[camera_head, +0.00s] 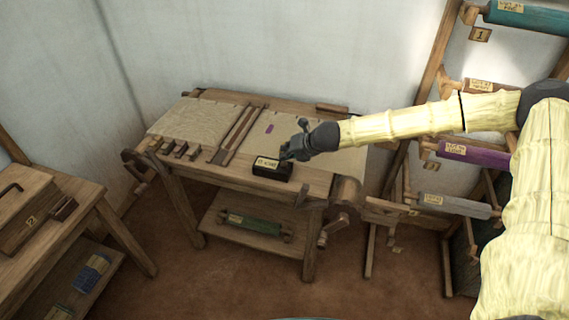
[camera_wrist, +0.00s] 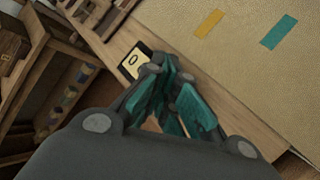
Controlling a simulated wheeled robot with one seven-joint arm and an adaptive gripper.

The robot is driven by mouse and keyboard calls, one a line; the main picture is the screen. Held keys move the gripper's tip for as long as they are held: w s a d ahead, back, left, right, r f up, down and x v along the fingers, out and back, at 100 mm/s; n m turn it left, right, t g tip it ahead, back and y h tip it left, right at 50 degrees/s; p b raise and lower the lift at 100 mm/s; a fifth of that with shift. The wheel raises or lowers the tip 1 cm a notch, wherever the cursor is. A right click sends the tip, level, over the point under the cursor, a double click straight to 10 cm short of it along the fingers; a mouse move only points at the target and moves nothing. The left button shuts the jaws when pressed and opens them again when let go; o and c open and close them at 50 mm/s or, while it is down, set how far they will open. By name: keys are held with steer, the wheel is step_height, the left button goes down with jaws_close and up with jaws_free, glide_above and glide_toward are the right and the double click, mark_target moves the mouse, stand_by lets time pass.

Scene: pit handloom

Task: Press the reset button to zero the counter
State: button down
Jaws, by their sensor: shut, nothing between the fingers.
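The counter is a small black box (camera_head: 272,169) with a pale label on its top, near the front edge of the wooden loom table (camera_head: 210,172). Its lettering is too small to read in the head view. In the wrist view a pale yellow plate with a dark "0" (camera_wrist: 132,61) shows just beyond the fingertips. My gripper (camera_head: 289,153) is shut and empty, close at the box's right end. In the wrist view the fingertips (camera_wrist: 165,70) come together beside the plate. I cannot tell whether they touch the box. The reset button cannot be made out; the fingers may hide it.
Pale cloth (camera_head: 190,118) covers the table's left part, near wooden bars (camera_head: 238,135). A green roller (camera_head: 254,224) lies on the lower shelf. A rack with a purple roller (camera_head: 473,154) stands right. A side table with a wooden box (camera_head: 22,215) stands left.

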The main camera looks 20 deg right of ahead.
mark_target(286, 162)
steer(key=shift+f, duration=0.15)
steer(key=shift+f+b, duration=0.3)
steer(key=shift+b, duration=0.3)
steer(key=shift+f+b, duration=0.6)
stand_by(0.9)
steer(key=shift+r, duration=0.2)
steer(key=shift+r+p, duration=0.6)
steer(key=shift+r, duration=0.25)
steer(key=shift+r+p, duration=1.55)
steer(key=shift+r, duration=1)
steer(key=shift+f, duration=0.1)
